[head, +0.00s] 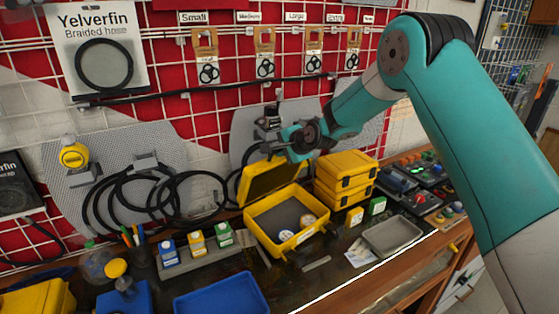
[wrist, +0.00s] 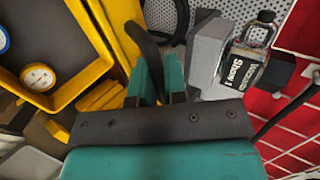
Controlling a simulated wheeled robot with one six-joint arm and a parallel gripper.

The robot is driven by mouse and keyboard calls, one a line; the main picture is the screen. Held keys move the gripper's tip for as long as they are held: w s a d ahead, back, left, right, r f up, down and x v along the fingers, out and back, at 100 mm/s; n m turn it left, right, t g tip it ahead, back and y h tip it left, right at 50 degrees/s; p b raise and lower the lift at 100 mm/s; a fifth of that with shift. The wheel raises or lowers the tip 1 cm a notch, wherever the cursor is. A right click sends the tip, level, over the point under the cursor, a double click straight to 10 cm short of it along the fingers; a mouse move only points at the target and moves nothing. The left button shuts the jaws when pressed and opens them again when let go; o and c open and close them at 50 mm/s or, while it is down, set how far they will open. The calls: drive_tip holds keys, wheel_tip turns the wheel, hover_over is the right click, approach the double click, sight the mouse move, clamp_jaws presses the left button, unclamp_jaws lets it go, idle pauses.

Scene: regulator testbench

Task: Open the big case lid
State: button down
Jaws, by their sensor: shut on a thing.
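The big yellow case (head: 312,233) stands on the bench with its lid (head: 267,179) raised steeply at the back. Inside the grey-lined case lie a blue-and-white round item (head: 286,236) and a yellow-and-white one (head: 308,220). In the wrist view the case's yellow rim (wrist: 75,92) is at the left, with the yellow-and-white item (wrist: 37,77) inside. My gripper (head: 291,145) is at the top of the raised lid. In the wrist view its teal fingers (wrist: 159,80) are shut at a dark curved part by the lid's edge. The exact contact is partly hidden.
Smaller yellow cases (head: 345,178) are stacked just right of the big case. A grey tray (head: 392,236) lies further right. A blue bin (head: 222,297) and small coloured boxes (head: 196,243) are at the left. The pegboard wall with hoses (head: 150,195) is close behind.

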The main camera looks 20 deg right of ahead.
drive_tip(key=shift+w+a+r, duration=0.2)
drive_tip(key=shift+w, duration=0.3)
drive_tip(key=c, duration=1.2)
unclamp_jaws()
drive_tip(key=shift+a, duration=0.1)
drive_tip(key=shift+s, duration=0.1)
drive_tip(key=shift+s+d+r+b, duration=0.2)
drive_tip(key=shift+s+d+b, duration=0.05)
drive_tip(key=shift+b, duration=0.1)
drive_tip(key=b+v, duration=0.5)
drive_tip(key=v, duration=1.1)
drive_tip(key=shift+s+r, duration=0.15)
drive_tip(key=shift+s, duration=0.1)
